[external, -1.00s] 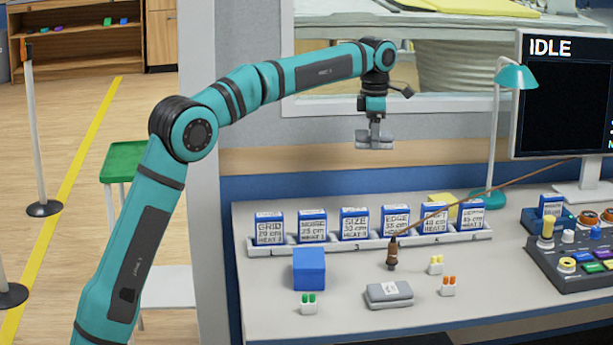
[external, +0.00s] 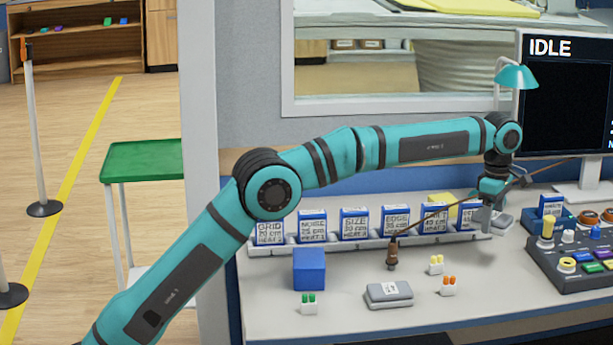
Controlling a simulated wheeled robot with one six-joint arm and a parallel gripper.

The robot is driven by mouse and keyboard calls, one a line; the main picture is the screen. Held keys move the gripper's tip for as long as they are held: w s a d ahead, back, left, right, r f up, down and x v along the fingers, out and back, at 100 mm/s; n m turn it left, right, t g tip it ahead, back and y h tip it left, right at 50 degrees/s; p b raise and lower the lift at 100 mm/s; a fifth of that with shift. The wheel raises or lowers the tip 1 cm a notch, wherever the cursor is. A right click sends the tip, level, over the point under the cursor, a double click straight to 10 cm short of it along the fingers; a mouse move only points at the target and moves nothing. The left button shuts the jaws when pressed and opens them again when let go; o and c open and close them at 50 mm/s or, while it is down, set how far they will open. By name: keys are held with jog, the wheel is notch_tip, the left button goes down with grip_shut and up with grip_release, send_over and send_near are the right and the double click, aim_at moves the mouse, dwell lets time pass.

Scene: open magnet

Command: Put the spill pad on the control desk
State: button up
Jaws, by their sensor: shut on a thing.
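My gripper (external: 490,222) is at the right end of the card rack, low over the control desk (external: 345,322). It is shut on a small flat grey thing (external: 503,221), apparently the spill pad, partly hidden by the fingers. I cannot tell whether the pad touches the desk top. The desk is pale, with a control console (external: 575,250) at its right.
A rack of blue-and-white cards (external: 355,224) runs along the desk's back. A blue cube (external: 309,268), a grey labelled case (external: 389,294) and small coloured pieces stand in front. A thin brown rod (external: 430,213) slants past my gripper. A teal lamp (external: 517,77) and monitor (external: 565,95) stand behind.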

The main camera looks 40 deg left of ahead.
aim_at(489, 268)
jog(key=shift+s+d+f, duration=0.15)
jog(key=shift+d, duration=0.3)
jog(key=shift+f, duration=5)
jog(key=shift+f, duration=0.15)
jog(key=o, duration=1)
jog(key=shift+c, duration=0.2)
notch_tip(489, 268, up, 12)
jog(key=shift+r, duration=0.2)
